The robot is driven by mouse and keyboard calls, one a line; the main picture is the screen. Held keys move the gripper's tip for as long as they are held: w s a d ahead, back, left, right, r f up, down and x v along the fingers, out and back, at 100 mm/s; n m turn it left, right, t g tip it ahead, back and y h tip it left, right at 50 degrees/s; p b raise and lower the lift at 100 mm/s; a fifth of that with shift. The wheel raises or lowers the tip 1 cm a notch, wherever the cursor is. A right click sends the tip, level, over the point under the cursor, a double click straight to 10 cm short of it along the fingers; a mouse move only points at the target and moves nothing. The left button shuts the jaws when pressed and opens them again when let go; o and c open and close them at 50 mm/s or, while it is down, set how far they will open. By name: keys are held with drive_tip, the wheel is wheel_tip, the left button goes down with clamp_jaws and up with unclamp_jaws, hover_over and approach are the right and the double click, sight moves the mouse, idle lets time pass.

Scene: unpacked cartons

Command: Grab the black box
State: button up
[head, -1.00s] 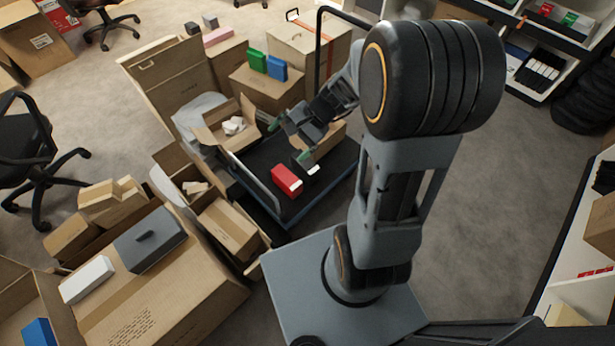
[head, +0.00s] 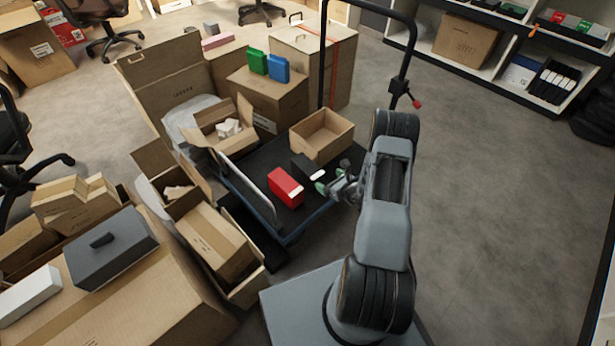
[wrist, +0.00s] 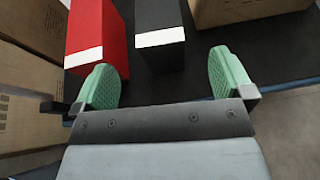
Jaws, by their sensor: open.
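The black box (head: 306,168) with a white label lies on the dark cart deck, just right of the red box (head: 286,188). In the wrist view the black box (wrist: 158,32) is ahead of my gripper (wrist: 163,84), roughly between the lines of its two green fingertips. The fingers are spread wide with nothing between them. The red box (wrist: 98,32) stands ahead of the left fingertip. In the head view my gripper (head: 328,184) is at the cart's right side, close to the black box's labelled end.
Cartons (head: 215,240) crowd the left side. Floor on the right is clear.

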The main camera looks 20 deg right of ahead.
sight(312, 170)
drive_tip(key=b+x, duration=0.1)
drive_tip(key=x, duration=0.4)
drive_tip(key=b+x, duration=0.2)
drive_tip(key=x, duration=0.2)
drive_tip(key=shift+w+a+b, duration=0.2)
drive_tip(key=shift+w+b, duration=0.1)
drive_tip(key=shift+w+a, duration=0.1)
drive_tip(key=shift+w, duration=0.25)
drive_tip(key=shift+c, duration=0.4)
drive_tip(key=c, duration=1.5)
drive_tip(key=shift+c, duration=0.4)
drive_tip(key=shift+r, duration=0.15)
